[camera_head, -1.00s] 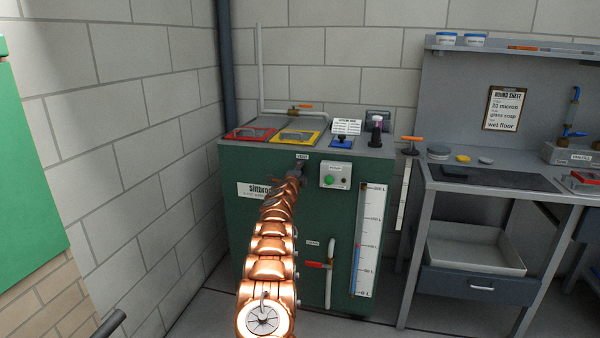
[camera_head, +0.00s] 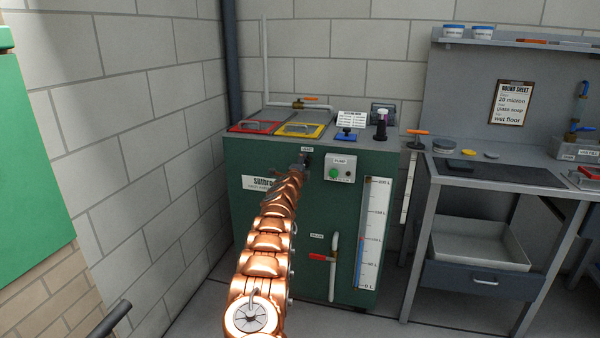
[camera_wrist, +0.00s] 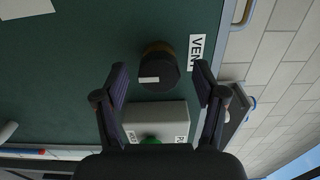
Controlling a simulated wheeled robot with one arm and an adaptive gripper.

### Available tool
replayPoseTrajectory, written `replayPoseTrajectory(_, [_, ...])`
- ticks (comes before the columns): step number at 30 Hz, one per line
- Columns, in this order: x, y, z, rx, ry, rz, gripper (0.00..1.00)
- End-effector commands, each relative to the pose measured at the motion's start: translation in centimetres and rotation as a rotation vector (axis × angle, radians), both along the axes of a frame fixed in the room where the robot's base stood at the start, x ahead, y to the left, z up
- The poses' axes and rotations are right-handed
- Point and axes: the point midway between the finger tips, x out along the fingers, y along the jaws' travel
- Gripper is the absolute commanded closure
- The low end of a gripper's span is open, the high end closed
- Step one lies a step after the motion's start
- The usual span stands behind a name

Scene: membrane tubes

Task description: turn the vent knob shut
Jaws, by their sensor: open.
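The vent knob (camera_wrist: 158,68) is a dark round knob with a pale mark on its face, on the front of the green tank (camera_head: 262,215). The VENT label (camera_wrist: 196,52) is beside it in the wrist view. My gripper (camera_wrist: 162,82) is open in the wrist view, its two fingers apart on either side of the knob's near edge. I cannot tell whether either finger touches it. In the head view my gripper (camera_head: 301,166) is at the tank's upper front, and my copper arm hides most of the knob.
The pump box (camera_head: 340,168) with a green button is just right of the knob. A red-handled drain valve (camera_head: 322,257) and a level gauge (camera_head: 371,235) are lower on the tank. A grey bench (camera_head: 480,178) stands right. Floor is clear between tank and bench.

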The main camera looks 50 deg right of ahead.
Motion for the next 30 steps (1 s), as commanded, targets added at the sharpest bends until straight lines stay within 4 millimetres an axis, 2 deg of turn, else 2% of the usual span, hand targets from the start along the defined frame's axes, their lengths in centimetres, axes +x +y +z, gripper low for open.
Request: replayPoseTrajectory(30, [-1.7, 4.8, -0.1, 0.001, 0.001, 0.001, 0.30])
